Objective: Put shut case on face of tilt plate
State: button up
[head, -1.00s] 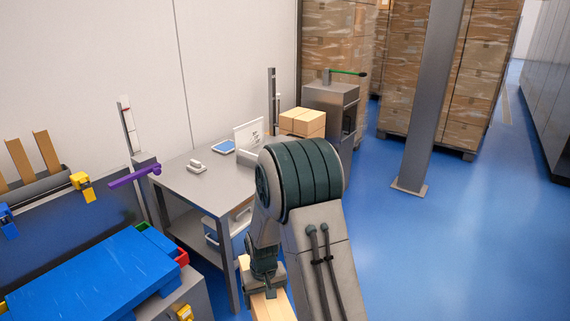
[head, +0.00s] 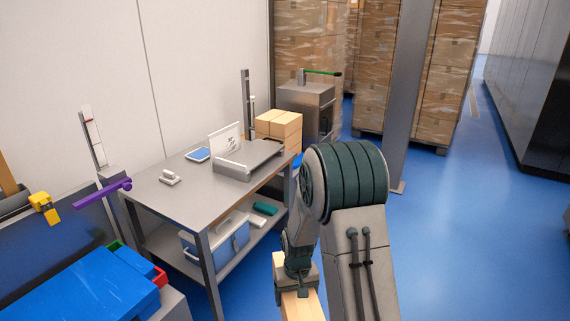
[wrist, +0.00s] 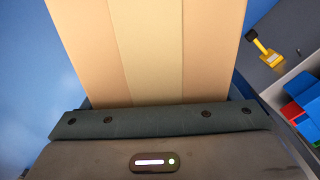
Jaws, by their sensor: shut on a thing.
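My gripper (head: 296,284) is low in the head view, shut on a tan cardboard case (head: 301,306). The case is closed, with a paler tape strip down its middle. In the wrist view the case (wrist: 150,50) fills the upper middle, beyond the dark gripper edge; the fingertips are hidden. A grey plate-like device, which looks like the tilt plate (head: 255,155), stands on the grey table (head: 150,192) near its right end. Its face looks empty. The held case is apart from it, to the front right and lower, beside the table.
A white card (head: 226,138) and a blue tablet (head: 199,154) stand by the plate. A small white-grey object (head: 170,178) lies on the table. Stacked cartons (head: 280,124) are behind it. A grey column (head: 404,100) rises at right. Blue floor (head: 470,230) is clear on the right.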

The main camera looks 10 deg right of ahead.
aim_at(256, 151)
jog(key=z, duration=0.8)
jog(key=i, duration=1.5)
jog(key=u, duration=0.7)
jog(key=i, duration=0.45)
jog(key=u, duration=0.45)
